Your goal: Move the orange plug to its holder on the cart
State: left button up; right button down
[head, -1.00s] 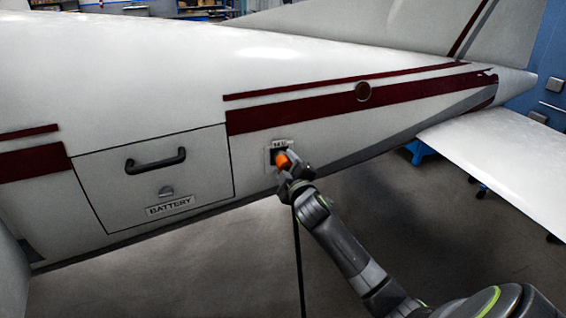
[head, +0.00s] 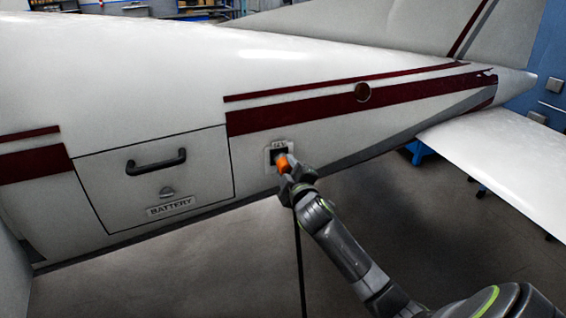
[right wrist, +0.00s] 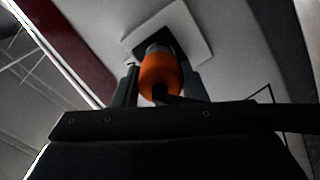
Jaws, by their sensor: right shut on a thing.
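The orange plug (head: 285,164) is in front of the dark square socket (head: 279,149) on the aircraft's side. My right gripper (head: 289,170) is shut on the plug. In the right wrist view, the orange plug (right wrist: 160,76) sits between the two dark fingers, and its grey front end points at the socket's white plate (right wrist: 192,32). I cannot tell whether the tip is still inside the opening. A black cable (head: 300,262) hangs below the gripper. My left gripper, the cart and the holder are not in view.
The white fuselage (head: 300,75) fills the middle, with a closed battery door (head: 150,178) left of the socket. A white tail surface (head: 500,155) sticks out at the right. The grey floor below the fuselage is mostly clear.

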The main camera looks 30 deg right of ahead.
jog(key=shift+s, duration=0.1)
jog(key=shift+p+v, duration=0.7)
jog(key=shift+v, duration=0.7)
